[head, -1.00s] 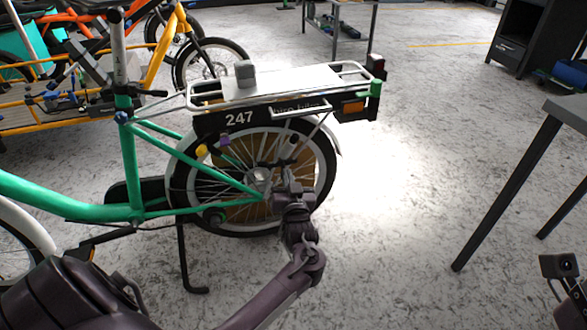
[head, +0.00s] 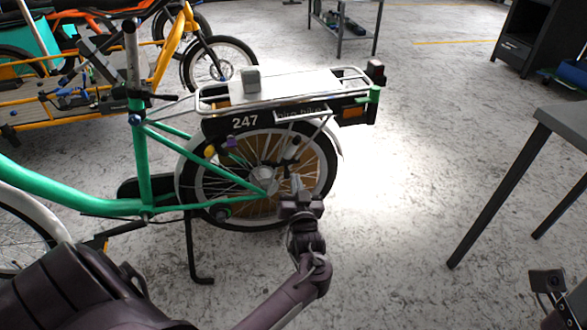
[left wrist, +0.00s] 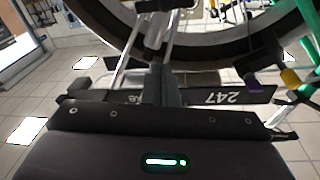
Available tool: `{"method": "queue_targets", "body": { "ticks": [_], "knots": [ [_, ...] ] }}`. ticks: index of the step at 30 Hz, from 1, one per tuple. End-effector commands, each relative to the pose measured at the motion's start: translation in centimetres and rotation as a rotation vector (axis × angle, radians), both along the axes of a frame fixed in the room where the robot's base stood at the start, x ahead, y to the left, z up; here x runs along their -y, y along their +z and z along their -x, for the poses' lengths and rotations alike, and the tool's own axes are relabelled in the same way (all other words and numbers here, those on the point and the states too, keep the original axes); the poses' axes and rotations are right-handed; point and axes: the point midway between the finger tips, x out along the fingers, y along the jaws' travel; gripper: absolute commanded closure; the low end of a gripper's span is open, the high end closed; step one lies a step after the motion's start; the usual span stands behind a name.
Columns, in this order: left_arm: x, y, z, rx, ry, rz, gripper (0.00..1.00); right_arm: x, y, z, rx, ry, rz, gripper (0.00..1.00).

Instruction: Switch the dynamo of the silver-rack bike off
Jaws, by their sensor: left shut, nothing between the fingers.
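The silver-rack bike stands in the head view with its green frame (head: 140,165) and silver rear rack (head: 275,84). Its rear wheel (head: 330,180) sits below a black panel marked 247 (head: 244,122).
A yellow piece (head: 210,152) and a purple piece (head: 231,143) are near the wheel's upper left. A kickstand (head: 192,250) reaches the floor. A grey table (head: 565,125) stands right. An orange-yellow cargo bike (head: 180,35) is behind. Floor between bike and table is clear.

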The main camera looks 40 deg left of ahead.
Motion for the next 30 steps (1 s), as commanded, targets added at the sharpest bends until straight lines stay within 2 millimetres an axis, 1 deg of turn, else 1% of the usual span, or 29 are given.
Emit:
{"method": "queue_targets", "body": {
  "ticks": [1,3,6,9,14,28,30],
  "knots": [
    [0.9,0.2,0.9,-0.002,0.0,0.003,1.0,0.0,0.5,0.0,-0.007,0.0,0.0,0.0],
    [1.8,0.1,1.8,-0.002,0.0,0.003,1.0,0.0,0.6,0.0,-0.012,0.001,0.0,0.0],
    [2.8,0.0,2.9,0.001,0.0,0.002,1.0,0.0,0.7,0.0,-0.017,0.001,-0.001,0.0],
    [3.4,-0.1,3.5,0.001,0.0,0.0,1.0,0.0,0.8,0.0,-0.019,0.002,-0.002,0.0],
    [3.8,-0.2,3.9,0.001,0.0,0.0,1.0,0.1,0.8,0.0,-0.019,0.002,-0.003,0.0],
    [3.8,-0.2,3.9,0.002,0.0,-0.001,1.0,0.0,0.7,0.0,-0.021,0.002,-0.003,0.0],
    [3.9,0.1,3.8,0.012,-0.007,-0.002,1.0,0.0,0.6,-0.1,-0.027,0.002,-0.001,0.0]
  ]
}}
